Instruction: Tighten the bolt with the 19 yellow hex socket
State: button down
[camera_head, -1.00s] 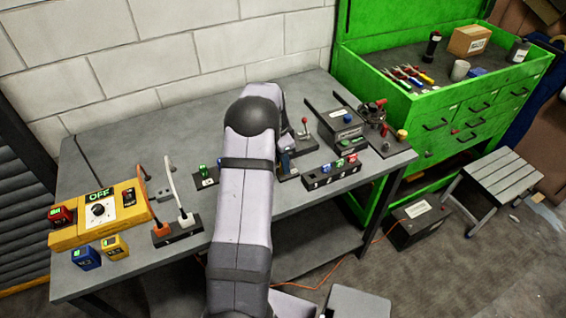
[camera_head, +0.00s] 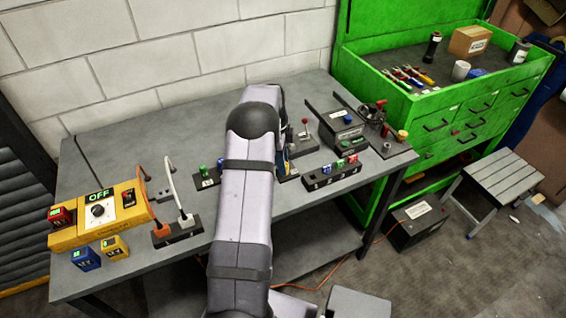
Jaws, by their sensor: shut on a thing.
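My arm (camera_head: 243,200) reaches up over the middle of the bench and hides its own far end. My gripper and whatever it holds are behind the arm. A dark socket rack (camera_head: 333,178) lies right of the arm, with small blue, green and red pieces along its top. A yellow-orange round piece (camera_head: 402,135) stands on a dark plate at the bench's right end; I cannot tell whether it is the 19 socket. The bolt cannot be made out. A small blue and yellow patch (camera_head: 285,165) shows just right of the arm, too small to name.
A yellow control box (camera_head: 98,213) marked OFF stands at the left, with blue and yellow blocks before it. A cable block (camera_head: 178,232) is nearer the arm. A green tool cabinet (camera_head: 440,110) adjoins the bench.

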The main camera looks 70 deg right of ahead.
jog(key=m, duration=0.4)
jog(key=m+y, duration=0.1)
jog(key=m, duration=0.1)
jog(key=shift+s+a+f, duration=0.15)
jog(key=shift+a+f, duration=0.1)
jog(key=shift+f, duration=0.05)
jog(key=c, duration=1.4)
grip_release()
jog(key=shift+r, duration=0.15)
jog(key=o, duration=0.3)
jog(key=shift+d, duration=0.1)
jog(key=shift+r, duration=0.2)
jog(key=shift+w+d+r+p, duration=0.1)
jog(key=shift+w+r+p, duration=0.05)
jog(key=shift+r+p, duration=0.9)
jog(key=shift+w+d+r+p, duration=0.15)
jog(key=shift+r+p, duration=0.55)
jog(key=shift+r, duration=0.5)
jog(key=shift+w+r+p, duration=0.15)
jog(key=shift+r+p, duration=0.75)
jog(key=shift+r, duration=0.25)
